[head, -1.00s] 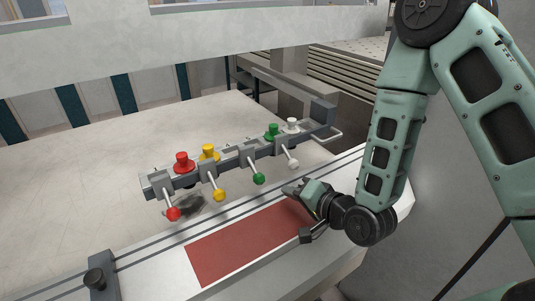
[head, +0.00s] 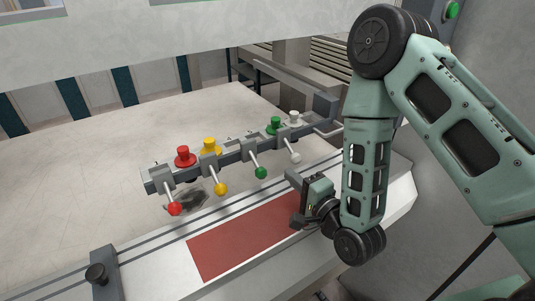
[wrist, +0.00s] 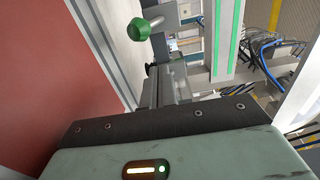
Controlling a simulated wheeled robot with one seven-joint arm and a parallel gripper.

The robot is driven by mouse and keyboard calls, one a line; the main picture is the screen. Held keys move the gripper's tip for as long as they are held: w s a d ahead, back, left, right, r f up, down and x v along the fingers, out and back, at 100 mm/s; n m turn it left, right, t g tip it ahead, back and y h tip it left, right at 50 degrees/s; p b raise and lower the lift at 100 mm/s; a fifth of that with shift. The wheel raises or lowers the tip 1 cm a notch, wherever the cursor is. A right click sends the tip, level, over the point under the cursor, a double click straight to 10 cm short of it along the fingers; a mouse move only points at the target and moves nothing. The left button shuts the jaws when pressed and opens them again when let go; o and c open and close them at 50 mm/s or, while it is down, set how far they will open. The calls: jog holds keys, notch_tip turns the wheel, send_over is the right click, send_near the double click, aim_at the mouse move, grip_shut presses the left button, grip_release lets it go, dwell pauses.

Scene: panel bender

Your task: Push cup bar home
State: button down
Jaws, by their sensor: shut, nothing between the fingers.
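The cup bar (head: 229,158) is a long grey bar lying at a slant above the pale table. It carries a red cup (head: 185,157), a yellow cup (head: 209,147), a green cup (head: 275,125) and a white cup (head: 294,118). Clamps on it have levers with coloured ball knobs; the green knob (head: 261,172) also shows in the wrist view (wrist: 138,29). My gripper (head: 293,178) is shut and empty, on the near side of the bar, right of the green knob and below the white one. It appears apart from the bar; its fingertips are small and partly hidden.
A red mat (head: 240,241) lies on the slotted white front ledge beneath my gripper. A dark bracket with a black knob (head: 96,273) stands at the ledge's left. The machine's white beam (head: 180,45) crosses above. The pale table (head: 70,185) is clear at left.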

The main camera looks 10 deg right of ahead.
aim_at(261, 148)
jog(key=shift+w+a+f+b, duration=0.15)
jog(key=shift+w+f+b, duration=0.15)
jog(key=shift+b, duration=0.55)
jog(key=shift+w+b, duration=0.2)
jog(key=shift+b, duration=0.4)
jog(key=w+b, duration=0.1)
jog(key=b, duration=0.3)
jog(key=shift+a, duration=0.3)
jog(key=shift+w+b, duration=0.1)
jog(key=shift+b, duration=0.7)
jog(key=b, duration=0.3)
jog(key=shift+w+a, duration=0.1)
jog(key=shift+w, duration=0.05)
jog(key=x, duration=0.5)
jog(key=r+x, duration=0.1)
jog(key=x, duration=0.1)
jog(key=shift+w, duration=0.2)
jog(key=shift+w+a+f+p, duration=0.1)
jog(key=shift+w+a+p, duration=0.2)
jog(key=shift+w, duration=0.3)
jog(key=shift+w+a, duration=0.1)
jog(key=shift+w, duration=0.05)
jog(key=shift+w+f, duration=0.1)
